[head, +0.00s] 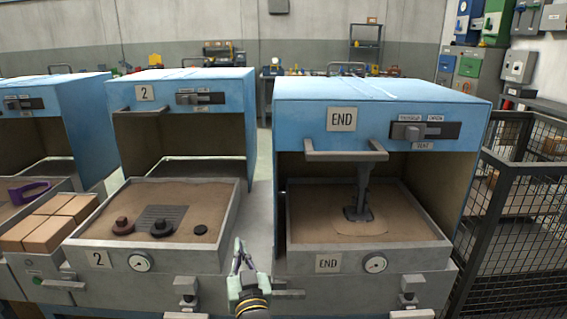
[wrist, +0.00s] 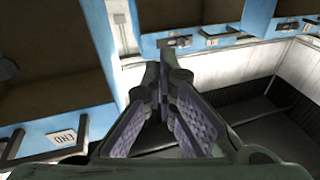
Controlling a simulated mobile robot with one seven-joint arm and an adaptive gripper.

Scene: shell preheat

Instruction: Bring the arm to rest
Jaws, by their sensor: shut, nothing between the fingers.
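My gripper (head: 238,256) is shut and empty. In the head view it points up in front of the gap between the END station and station 2, touching neither. In the wrist view my gripper (wrist: 168,85) shows its two fingers meeting at the tips, with nothing between them. The blue END hood (head: 375,110) stands at the right in the head view, with a tray of sand (head: 415,232) below it. A dark upright tool (head: 360,205) stands on a pale patch in that sand.
Station 2 (head: 185,90) stands at the left; its sand tray (head: 108,215) holds dark round parts and a grey grid. Tan blocks (head: 55,222) lie beside it. A black mesh fence (head: 510,210) is at the right. Bar handles (head: 345,151) stick out from the hoods.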

